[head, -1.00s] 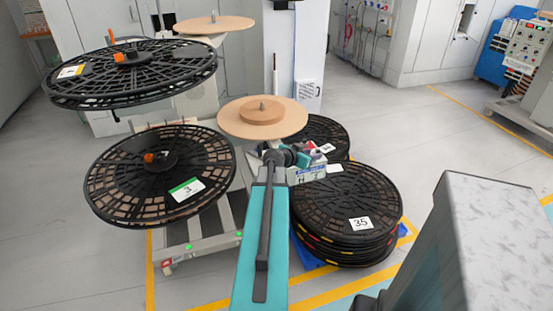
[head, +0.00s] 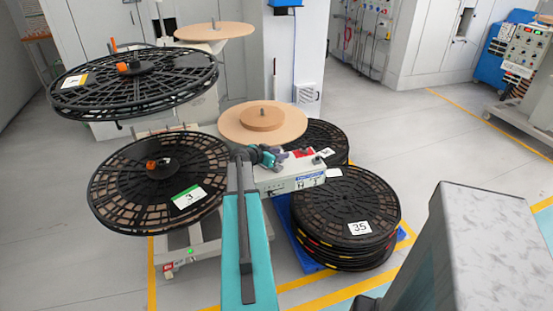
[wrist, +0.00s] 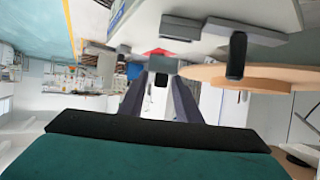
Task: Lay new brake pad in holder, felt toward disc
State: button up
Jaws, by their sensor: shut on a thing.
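My gripper (wrist: 160,82) points away from the wrist camera, its two dark fingers closed on a small grey block (wrist: 162,64), which looks like the brake pad. Its felt side cannot be told. In the head view my gripper (head: 282,155) is above the left part of a white box (head: 291,178), beside a red item (head: 303,153). The wooden disc (head: 288,125) lies behind it; in the wrist view the disc (wrist: 275,78) is at the right. I cannot clearly make out the holder; grey bars (wrist: 190,26) on the box show near the block.
A black knob (head: 317,160) stands on the white box and shows large in the wrist view (wrist: 236,55). Black reels stand at left, one numbered 3 (head: 125,195). A reel stack numbered 35 (head: 345,205) is at right.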

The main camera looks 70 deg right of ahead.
jog(key=shift+w, duration=0.2)
jog(key=shift+w+d, duration=0.1)
jog(key=shift+w, duration=0.2)
jog(key=shift+w+f+p, duration=0.15)
jog(key=shift+f+p, duration=0.2)
jog(key=shift+f, duration=0.35)
jog(key=shift+w+f+p, duration=0.1)
jog(key=shift+f+p, duration=0.25)
jog(key=shift+f, duration=0.8)
jog(key=shift+f, duration=0.15)
jog(key=o, duration=1.1)
jog(key=shift+c, duration=0.2)
jog(key=shift+r, duration=0.2)
jog(key=shift+b+v, duration=1)
jog(key=shift+v, duration=2.75)
